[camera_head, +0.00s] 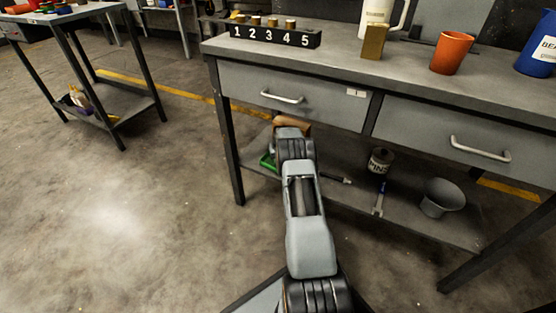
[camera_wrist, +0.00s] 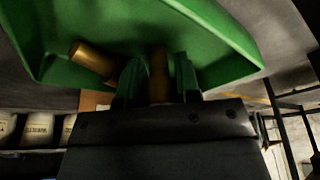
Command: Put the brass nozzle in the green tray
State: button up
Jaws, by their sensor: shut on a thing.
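The green tray (camera_head: 267,162) stands on the bench's lower shelf, mostly hidden behind my arm in the head view. It fills the upper part of the wrist view (camera_wrist: 215,35). My gripper (camera_wrist: 158,75) is shut on a brass nozzle (camera_wrist: 159,68), which lies between its two fingers at the tray. I cannot tell whether this nozzle touches the tray's floor. A second brass cylinder (camera_wrist: 92,58) lies tilted in the tray, left of the fingers. My gripper's tips are hidden in the head view.
A black rack (camera_head: 275,36) numbered 1 to 5 holds several brass pieces on the bench top. The drawer fronts (camera_head: 290,95) overhang the shelf. A can (camera_head: 380,161), a wrench (camera_head: 379,198) and a grey bucket (camera_head: 441,197) stand or lie on the shelf to the right.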

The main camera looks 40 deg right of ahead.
jog(key=shift+f, duration=0.1)
jog(key=o, duration=1)
